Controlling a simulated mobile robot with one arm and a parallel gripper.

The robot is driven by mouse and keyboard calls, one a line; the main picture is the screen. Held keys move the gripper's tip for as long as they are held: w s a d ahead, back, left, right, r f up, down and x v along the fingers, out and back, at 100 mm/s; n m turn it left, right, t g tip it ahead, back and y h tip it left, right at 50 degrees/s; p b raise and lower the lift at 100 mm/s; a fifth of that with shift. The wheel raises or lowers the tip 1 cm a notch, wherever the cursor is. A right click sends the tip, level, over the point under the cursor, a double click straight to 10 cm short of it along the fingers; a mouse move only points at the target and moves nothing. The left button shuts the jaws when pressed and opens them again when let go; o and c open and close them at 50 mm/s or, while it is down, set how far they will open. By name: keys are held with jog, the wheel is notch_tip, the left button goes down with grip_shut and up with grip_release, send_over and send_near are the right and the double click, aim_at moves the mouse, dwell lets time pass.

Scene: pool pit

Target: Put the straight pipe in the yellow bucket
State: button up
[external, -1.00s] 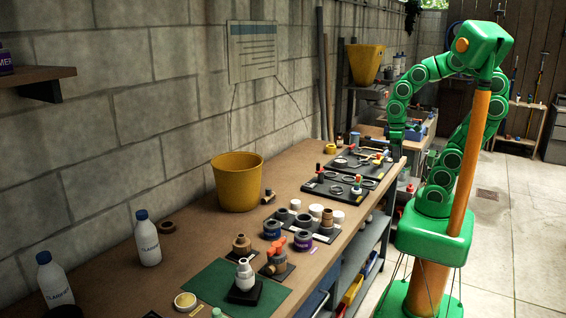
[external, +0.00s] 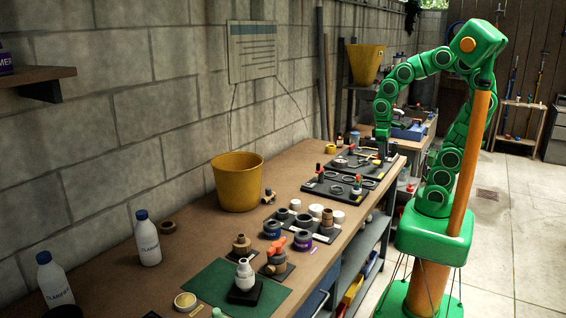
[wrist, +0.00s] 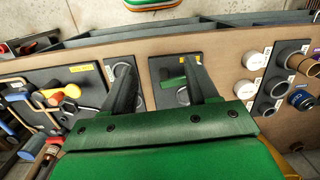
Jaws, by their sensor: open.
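The yellow bucket (external: 237,184) stands upright on the workbench, against the block wall. My gripper (external: 383,155) is low over the far right part of the bench, beyond the bucket. In the wrist view my gripper (wrist: 157,62) is open, its two dark fingers apart with nothing held between them. A dark board with a green-handled item (wrist: 173,82) lies below the fingers. I cannot single out the straight pipe with certainty. A short brown pipe-like piece (external: 327,217) stands among fittings on a black tray; it also shows at the right of the wrist view (wrist: 300,64).
Dark tool boards (external: 342,186) lie between my gripper and the bucket. White caps (external: 338,216), a blue-labelled can (external: 272,229) and several fittings crowd the middle. White bottles (external: 148,240) stand near the wall. A second yellow bucket (external: 366,64) is further back.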

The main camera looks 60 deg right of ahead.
jog(key=w+a+f+n+t, duration=0.15)
jog(key=w+a, duration=0.25)
jog(key=w, duration=0.7)
jog(key=w+a+n+t, duration=0.15)
jog(key=w+a, duration=0.35)
jog(key=w, duration=0.5)
jog(key=n+t+y, duration=0.2)
send_near(269, 189)
jog(key=w+f, duration=0.1)
jog(key=f, duration=0.1)
jog(key=shift+x, duration=3.75)
jog(key=shift+s+a, duration=0.1)
jog(key=shift+s, duration=0.05)
grip_shut()
